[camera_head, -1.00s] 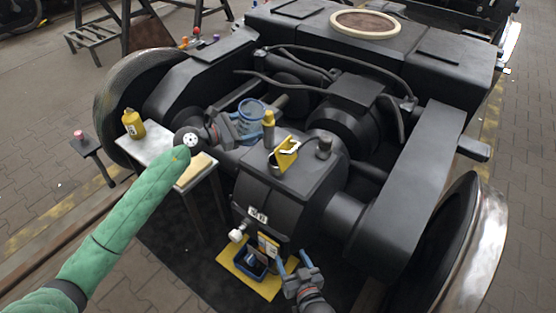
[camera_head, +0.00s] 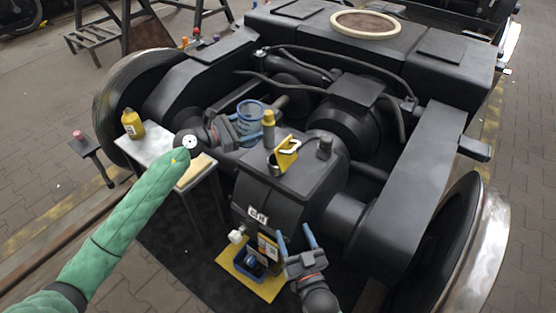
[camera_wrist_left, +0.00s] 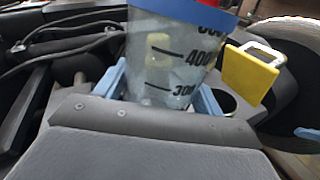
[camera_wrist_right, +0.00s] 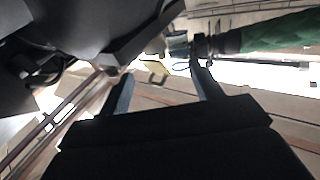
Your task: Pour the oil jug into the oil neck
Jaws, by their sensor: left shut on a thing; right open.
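The oil jug (camera_head: 251,114) is clear with a blue rim and dark measuring marks. It also fills the middle of the left wrist view (camera_wrist_left: 165,65), where it looks roughly upright. My left gripper (camera_head: 235,129) is shut on the jug, holding it left of the gearbox top. The oil neck (camera_wrist_left: 228,101) appears as a dark round opening beside a raised yellow flap (camera_head: 286,152) with a white handle. The jug is apart from it, to its upper left in the head view. My right gripper (camera_head: 296,241) is open and empty in front of the gearbox.
A small side table (camera_head: 150,144) with a yellow bottle (camera_head: 132,124) stands at the left. A yellow tray (camera_head: 262,286) with a blue container lies below the gearbox. Wheels (camera_head: 465,245) flank the bogie.

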